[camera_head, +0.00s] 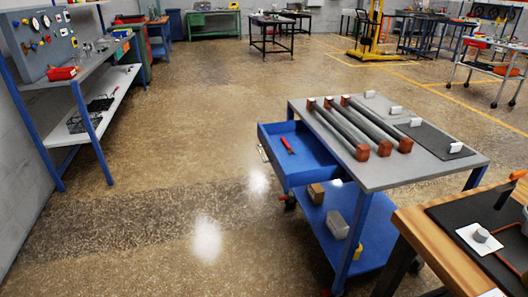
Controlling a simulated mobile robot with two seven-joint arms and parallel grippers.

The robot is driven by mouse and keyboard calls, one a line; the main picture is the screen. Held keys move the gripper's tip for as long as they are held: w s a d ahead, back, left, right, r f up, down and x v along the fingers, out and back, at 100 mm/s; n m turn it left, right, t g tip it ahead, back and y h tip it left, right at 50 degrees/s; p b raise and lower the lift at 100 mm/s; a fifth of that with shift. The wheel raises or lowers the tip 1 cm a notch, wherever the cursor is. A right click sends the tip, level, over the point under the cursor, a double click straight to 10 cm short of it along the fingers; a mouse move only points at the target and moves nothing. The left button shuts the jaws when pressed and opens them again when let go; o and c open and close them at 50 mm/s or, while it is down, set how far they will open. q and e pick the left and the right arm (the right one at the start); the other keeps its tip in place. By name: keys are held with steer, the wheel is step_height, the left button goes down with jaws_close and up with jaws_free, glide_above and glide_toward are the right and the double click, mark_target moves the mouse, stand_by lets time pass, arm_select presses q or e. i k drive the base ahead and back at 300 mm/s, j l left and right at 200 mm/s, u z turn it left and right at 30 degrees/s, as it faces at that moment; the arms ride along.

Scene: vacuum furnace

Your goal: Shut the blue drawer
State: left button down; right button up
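The blue drawer (313,173) stands pulled out to the left from under the grey top of a blue wheeled cart (445,175). A red tool (287,145) lies inside the drawer. A light handle (263,153) shows on the drawer's front, which faces left. Neither of my grippers is in view.
Dark bars with reddish-brown end blocks (361,152) lie on the cart top. The cart's lower shelf (372,255) holds small boxes. A wooden-topped bench (433,250) stands close at the lower right. The floor (160,190) left of the drawer is clear.

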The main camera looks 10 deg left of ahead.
mark_target(312, 163)
steer(key=i+j+z, duration=0.15)
steer(key=i, duration=0.4)
steer(key=i+j+z, duration=0.15)
steer(key=i+j, duration=0.3)
steer(key=i, duration=0.15)
steer(key=i+j+z, duration=0.15)
steer(key=i+j, duration=0.25)
steer(key=i, duration=0.1)
